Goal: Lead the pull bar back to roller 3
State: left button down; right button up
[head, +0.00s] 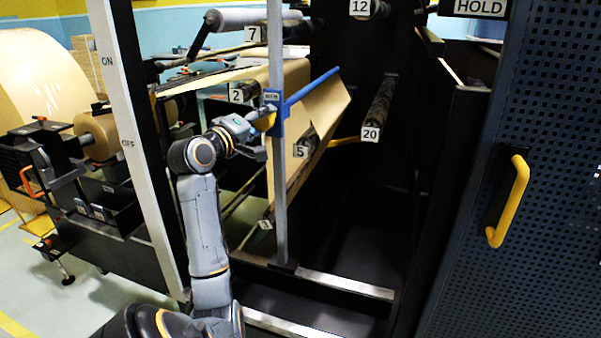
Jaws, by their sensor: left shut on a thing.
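The blue pull bar (314,85) slants up to the right beside a grey upright post, across the brown kraft paper (326,108). A blue block with a small label (272,97) sits on the post near the bar's left end. My left gripper (262,125) is at the post just below this block, shut on the pull bar's near end, where a yellow part shows. The post and block partly hide the grip. I cannot read a tag for roller 3 here; one low tag (265,224) is illegible. My right gripper is out of view.
Rollers tagged 2 (236,93), 5 (301,151), 7 (254,34), 12 (360,7) and 20 (371,133) surround the bar. A perforated dark door (560,220) with a yellow handle (508,201) stands at right.

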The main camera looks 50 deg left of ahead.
pick_arm(q)
jog(key=w+d+f+b, duration=0.3)
jog(key=w+d+f, duration=0.2)
jog(key=d+f, duration=0.3)
notch_tip(320, 180, down, 3)
jog(key=shift+d+r, duration=0.1)
jog(key=shift+d, duration=0.05)
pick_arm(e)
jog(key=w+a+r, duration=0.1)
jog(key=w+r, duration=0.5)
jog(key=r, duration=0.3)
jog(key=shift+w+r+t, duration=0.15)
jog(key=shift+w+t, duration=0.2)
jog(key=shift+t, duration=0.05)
pick_arm(q)
jog(key=shift+f+b, duration=1.35)
jog(key=shift+f, duration=1.15)
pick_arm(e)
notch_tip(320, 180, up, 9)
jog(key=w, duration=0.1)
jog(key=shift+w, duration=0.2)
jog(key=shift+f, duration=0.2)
pick_arm(q)
jog(key=shift+p, duration=0.4)
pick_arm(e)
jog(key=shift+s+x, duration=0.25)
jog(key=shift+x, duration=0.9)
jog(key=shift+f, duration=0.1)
